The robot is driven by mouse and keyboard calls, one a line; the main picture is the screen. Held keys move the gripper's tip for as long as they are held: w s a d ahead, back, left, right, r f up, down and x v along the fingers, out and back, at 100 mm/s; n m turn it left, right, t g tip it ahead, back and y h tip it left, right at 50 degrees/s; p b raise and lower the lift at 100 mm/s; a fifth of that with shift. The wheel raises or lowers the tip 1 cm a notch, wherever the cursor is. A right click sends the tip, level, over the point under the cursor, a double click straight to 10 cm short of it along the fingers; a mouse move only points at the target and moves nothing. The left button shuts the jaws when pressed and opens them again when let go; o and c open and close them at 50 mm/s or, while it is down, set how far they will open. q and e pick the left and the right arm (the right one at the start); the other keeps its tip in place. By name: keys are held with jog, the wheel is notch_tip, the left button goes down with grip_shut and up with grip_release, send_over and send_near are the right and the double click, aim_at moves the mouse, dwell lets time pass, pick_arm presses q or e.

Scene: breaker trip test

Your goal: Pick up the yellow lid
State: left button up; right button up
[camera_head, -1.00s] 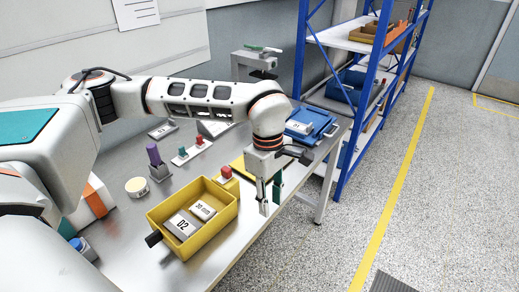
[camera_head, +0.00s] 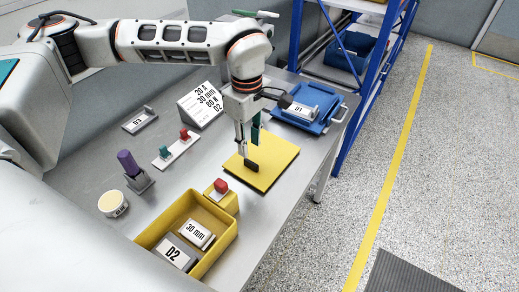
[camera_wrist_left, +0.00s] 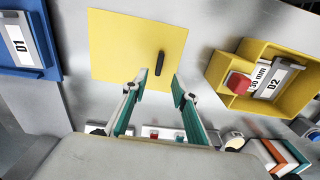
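The flat yellow lid (camera_head: 281,161) lies on the metal table, with a dark handle (camera_head: 251,166) on top. The lid also shows in the left wrist view (camera_wrist_left: 115,40), with its handle (camera_wrist_left: 159,62) ahead of the gap between my fingers. My left gripper (camera_head: 247,143) is over the lid, close to the handle. In the wrist view my left gripper (camera_wrist_left: 160,83) is open, its two green-grey fingers spread apart with nothing between them. Whether a finger touches the lid is not clear. My right gripper is not in view.
A yellow bin (camera_head: 229,238) holding plates marked D2 and 30 mm stands in front of the lid, with a red button (camera_head: 221,186) on a yellow block beside it. A blue tray (camera_head: 318,124) with a D1 plate sits behind right. Blue shelving (camera_head: 381,65) stands beyond the table.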

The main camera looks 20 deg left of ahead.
aim_at(251, 162)
pick_arm(q)
notch_tip(251, 162, down, 8)
jog(key=shift+d+r, duration=0.1)
jog(key=shift+r, duration=0.05)
grip_shut()
dwell(0.3)
